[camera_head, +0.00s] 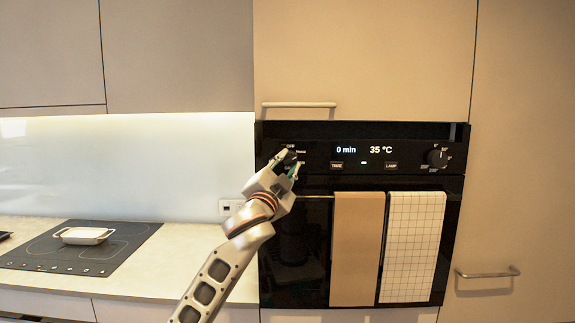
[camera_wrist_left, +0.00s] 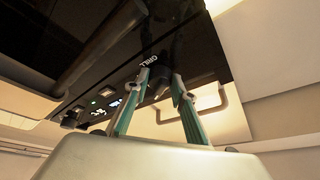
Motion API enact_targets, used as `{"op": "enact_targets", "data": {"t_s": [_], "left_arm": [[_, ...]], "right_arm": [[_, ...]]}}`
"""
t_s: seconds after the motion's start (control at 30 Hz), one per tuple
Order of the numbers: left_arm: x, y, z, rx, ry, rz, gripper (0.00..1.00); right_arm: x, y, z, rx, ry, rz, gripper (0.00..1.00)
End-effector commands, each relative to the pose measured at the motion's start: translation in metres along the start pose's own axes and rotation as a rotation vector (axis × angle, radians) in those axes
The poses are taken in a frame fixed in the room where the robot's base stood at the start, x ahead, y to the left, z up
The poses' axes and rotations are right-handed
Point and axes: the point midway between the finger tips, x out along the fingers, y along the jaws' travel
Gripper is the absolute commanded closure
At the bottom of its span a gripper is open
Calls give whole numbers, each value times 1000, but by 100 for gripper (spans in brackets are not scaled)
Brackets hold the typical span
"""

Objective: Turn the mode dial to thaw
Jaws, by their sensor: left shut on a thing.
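The mode dial (camera_head: 290,158) is a dark round knob at the left end of the black oven's control panel. Small white labels surround it, partly hidden by my gripper. My left gripper (camera_head: 288,163) is at the dial, shut on it. In the left wrist view the two green-padded fingers stand on either side of the dark dial (camera_wrist_left: 157,88), with a label reading like "GRILL" beside it. I cannot read which mode the dial points to. My right gripper is not in view.
The panel has a display (camera_head: 363,150) reading 0 min and 35 °C, TIME and LAMP buttons, and a second dial (camera_head: 437,158) at right. Brown (camera_head: 357,250) and checked (camera_head: 412,248) towels hang from the oven handle. A white dish (camera_head: 84,235) sits on the cooktop (camera_head: 120,240).

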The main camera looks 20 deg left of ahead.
Motion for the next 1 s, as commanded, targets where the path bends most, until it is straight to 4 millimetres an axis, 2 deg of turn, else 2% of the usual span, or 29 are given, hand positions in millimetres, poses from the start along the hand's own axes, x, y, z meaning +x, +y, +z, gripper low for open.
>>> {"op": "enact_targets", "data": {"t_s": [0.43,0.47,0.5,0.87,1.0], "left_arm": [[0,-2,0,9,-1,1,96],[0,-2,0,9,-1,1,67],[0,-2,0,9,-1,1,58],[-1,0,0,7,0,2,58],[-11,0,0,7,1,3,58]], "right_arm": [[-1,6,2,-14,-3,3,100],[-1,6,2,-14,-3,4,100],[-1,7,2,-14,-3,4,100],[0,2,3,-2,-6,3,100],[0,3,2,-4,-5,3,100]]}}
